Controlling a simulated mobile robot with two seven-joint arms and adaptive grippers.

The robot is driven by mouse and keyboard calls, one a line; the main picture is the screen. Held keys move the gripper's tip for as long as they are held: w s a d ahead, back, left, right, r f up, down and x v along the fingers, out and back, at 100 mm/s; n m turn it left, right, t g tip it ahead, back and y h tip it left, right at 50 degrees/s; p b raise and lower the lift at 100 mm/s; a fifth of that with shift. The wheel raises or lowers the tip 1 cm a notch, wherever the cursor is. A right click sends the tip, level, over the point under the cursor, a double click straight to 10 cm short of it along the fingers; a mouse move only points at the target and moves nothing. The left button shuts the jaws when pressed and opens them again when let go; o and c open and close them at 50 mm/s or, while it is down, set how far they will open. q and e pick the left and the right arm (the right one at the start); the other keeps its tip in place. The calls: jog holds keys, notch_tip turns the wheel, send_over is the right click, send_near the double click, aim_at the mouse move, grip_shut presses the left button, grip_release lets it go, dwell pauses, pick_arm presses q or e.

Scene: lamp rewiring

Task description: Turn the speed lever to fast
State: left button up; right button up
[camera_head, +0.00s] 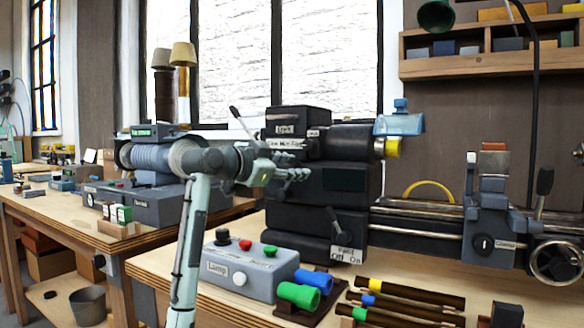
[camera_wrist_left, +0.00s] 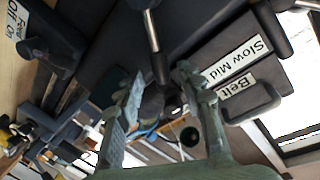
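The speed lever (camera_head: 240,120) is a thin rod leaning up and left beside the dark lathe headstock. Its lower end is hidden behind my left wrist. The Slow Mid label (camera_head: 285,143) is on the headstock and also shows in the left wrist view (camera_wrist_left: 237,62); its right end is hard to read. My left gripper (camera_head: 296,174) is in front of the headstock, below that label. In the left wrist view its two fingers (camera_wrist_left: 160,84) are apart. A metal rod with a dark end (camera_wrist_left: 153,40) reaches down toward the gap; contact cannot be told. My right gripper is not in view.
A Feed lever (camera_head: 338,226) stands lower on the headstock. A grey Lamp control box (camera_head: 240,270), blue and green cylinders (camera_head: 300,293) and several dark rods (camera_head: 400,300) lie on the bench below. The lathe carriage (camera_head: 488,215) is at right.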

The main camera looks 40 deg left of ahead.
pick_arm(q)
jog(key=s+r, duration=0.1)
jog(key=s, duration=1.1)
jog(key=shift+d+r, duration=0.15)
jog(key=shift+d, duration=0.3)
